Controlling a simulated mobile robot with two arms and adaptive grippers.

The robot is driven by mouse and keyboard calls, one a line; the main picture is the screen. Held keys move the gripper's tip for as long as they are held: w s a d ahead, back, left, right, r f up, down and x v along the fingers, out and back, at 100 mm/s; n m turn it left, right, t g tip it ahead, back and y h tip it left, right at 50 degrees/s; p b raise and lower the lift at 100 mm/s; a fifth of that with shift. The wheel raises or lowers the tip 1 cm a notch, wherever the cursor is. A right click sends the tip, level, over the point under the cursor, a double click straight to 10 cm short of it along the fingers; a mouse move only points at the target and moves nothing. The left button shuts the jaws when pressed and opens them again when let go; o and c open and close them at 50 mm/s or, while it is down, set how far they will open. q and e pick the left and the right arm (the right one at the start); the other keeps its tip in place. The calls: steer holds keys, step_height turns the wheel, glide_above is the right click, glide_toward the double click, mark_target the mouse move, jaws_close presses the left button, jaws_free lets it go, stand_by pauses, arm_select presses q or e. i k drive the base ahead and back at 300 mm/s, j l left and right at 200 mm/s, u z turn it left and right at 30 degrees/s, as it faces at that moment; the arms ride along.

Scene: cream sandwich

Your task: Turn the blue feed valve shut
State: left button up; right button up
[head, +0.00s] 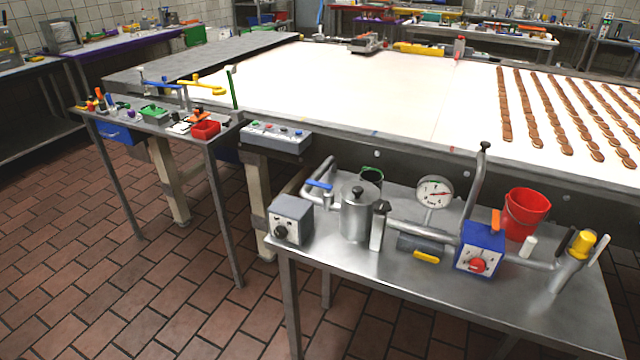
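A small blue lever handle (319,186) sits on a metal pipe at the left end of the steel side table, beside the lidded metal pot (358,213). It lies nearly flat and slants slightly down to the right. I cannot tell from this angle whether the valve under it is open or shut. Another blue bar (162,86) shows near the small table at the left, over a metal fixture. Neither of my grippers is in the head view.
On the steel table (340,262) are a grey box with a black knob (290,218), a pressure gauge (434,192), a blue box with a red knob (480,250), a red bucket (525,213) and a yellow-capped fitting (581,245). A wide white conveyor (400,95) carries biscuit rows behind.

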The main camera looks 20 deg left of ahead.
mark_target(328, 187)
steer(key=i+j+z, duration=0.1)
steer(key=j, duration=0.2)
steer(key=i+j, duration=0.2)
steer(key=j, duration=0.15)
steer(key=i+j+z, duration=0.15)
steer(key=j, duration=0.15)
steer(key=i+j, duration=0.1)
steer(key=j, duration=0.25)
steer(key=z, duration=0.05)
